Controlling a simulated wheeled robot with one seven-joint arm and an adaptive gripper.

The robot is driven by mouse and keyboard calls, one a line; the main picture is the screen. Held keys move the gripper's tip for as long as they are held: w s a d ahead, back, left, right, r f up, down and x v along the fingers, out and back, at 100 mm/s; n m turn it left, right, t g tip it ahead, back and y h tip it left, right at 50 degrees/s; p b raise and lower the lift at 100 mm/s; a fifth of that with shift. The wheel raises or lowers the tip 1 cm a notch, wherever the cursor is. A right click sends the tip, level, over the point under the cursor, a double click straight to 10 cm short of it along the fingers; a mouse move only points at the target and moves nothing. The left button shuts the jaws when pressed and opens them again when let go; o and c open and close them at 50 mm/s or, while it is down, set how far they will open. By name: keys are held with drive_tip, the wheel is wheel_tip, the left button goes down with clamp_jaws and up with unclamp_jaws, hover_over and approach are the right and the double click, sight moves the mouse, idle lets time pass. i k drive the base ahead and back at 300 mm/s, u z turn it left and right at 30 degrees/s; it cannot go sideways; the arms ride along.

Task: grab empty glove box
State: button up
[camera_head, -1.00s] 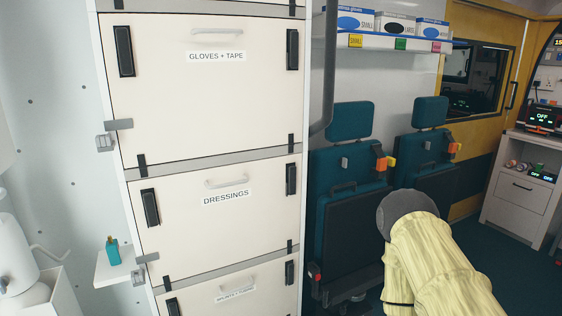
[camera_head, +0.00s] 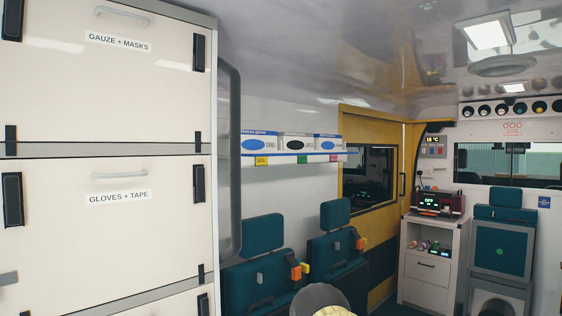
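Several glove boxes stand in a row on a wall shelf (camera_head: 300,159) above the teal seats. A left box with a blue oval (camera_head: 256,145) is above a yellow tag, a middle box with a black oval (camera_head: 299,144) is above a green tag, and a right box with a blue oval (camera_head: 328,145) is above a pink tag. I cannot tell which one is empty. Part of my arm shows at the bottom edge; my gripper is not in view.
A tall white cabinet (camera_head: 105,90) with drawers fills the left side, with a grey rail at its edge. Folded teal seats (camera_head: 262,270) line the wall below the shelf. A yellow door frame and a white equipment unit (camera_head: 433,265) stand farther back.

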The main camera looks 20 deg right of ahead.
sight(290, 140)
drive_tip(key=z, duration=1.2)
drive_tip(key=i, duration=1.2)
drive_tip(key=u, duration=0.8)
